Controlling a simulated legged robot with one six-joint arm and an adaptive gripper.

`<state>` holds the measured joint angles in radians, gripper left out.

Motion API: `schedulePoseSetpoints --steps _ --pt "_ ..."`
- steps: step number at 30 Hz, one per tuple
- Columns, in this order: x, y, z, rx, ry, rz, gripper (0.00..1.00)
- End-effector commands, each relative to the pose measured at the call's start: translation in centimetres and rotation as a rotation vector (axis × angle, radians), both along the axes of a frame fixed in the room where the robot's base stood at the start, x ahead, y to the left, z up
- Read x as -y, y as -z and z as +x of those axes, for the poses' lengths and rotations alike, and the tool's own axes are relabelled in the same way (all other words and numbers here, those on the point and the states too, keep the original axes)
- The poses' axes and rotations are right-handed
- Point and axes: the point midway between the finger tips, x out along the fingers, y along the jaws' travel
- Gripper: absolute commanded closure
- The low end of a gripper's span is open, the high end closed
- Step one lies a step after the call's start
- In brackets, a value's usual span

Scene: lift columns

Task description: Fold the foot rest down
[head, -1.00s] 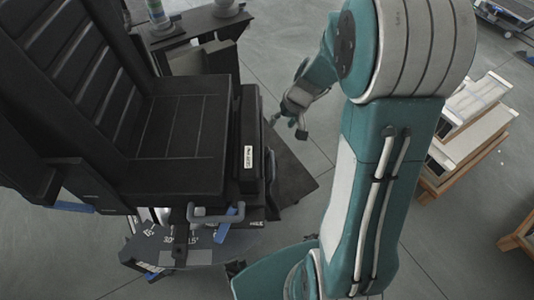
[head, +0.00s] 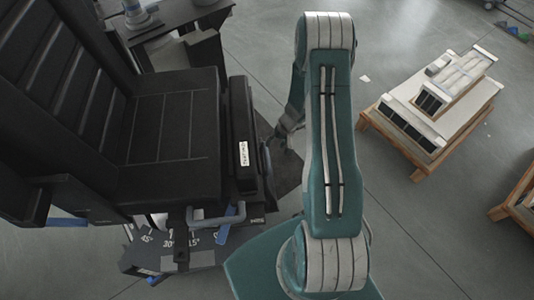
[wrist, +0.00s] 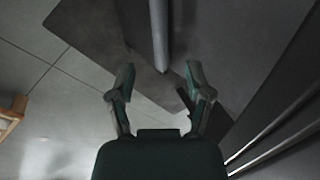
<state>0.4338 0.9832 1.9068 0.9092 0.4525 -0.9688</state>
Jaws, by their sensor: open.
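The foot rest appears to be the black panel (head: 242,140) with a white label, standing against the front edge of the black seat (head: 168,135) in the head view. My gripper (head: 278,135) is just right of this panel, low and partly hidden by my arm. In the wrist view my gripper (wrist: 159,78) is open and empty, fingers spread. A grey rod (wrist: 158,35) lies ahead, its near end in line with the gap between the fingertips. I cannot tell whether the rod belongs to the foot rest. No contact shows.
A grey handle (head: 205,217) and a blue lever (head: 231,222) sit below the seat's front corner, above a plate with angle marks (head: 165,245). A wooden pallet (head: 432,125) with boxes stands on the right. Grey floor lies open between it and my arm.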

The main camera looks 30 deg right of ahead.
Motion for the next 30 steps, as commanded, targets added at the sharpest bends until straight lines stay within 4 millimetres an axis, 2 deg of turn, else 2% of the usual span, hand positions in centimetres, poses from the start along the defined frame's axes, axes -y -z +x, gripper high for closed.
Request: schedulePoseSetpoints --steps 6,12,18,25,26,27,29,30 --pt "-1.4 3.9 0.4 -0.003 -0.003 0.001 0.35" --pt "-2.3 6.6 0.8 -0.001 0.0 -0.001 0.35" --pt "-2.7 7.6 0.9 0.0 -0.001 0.0 0.35" --pt "-2.7 7.6 0.9 0.0 -0.001 0.0 0.35" --pt "-2.7 7.6 0.9 0.0 -0.001 0.0 0.48" --pt "-2.7 7.6 0.9 0.0 -0.001 0.0 0.66" --pt "-2.7 7.6 0.9 0.0 -0.001 0.0 0.93" --pt "-2.7 7.6 0.9 0.0 -0.001 -0.001 1.0"
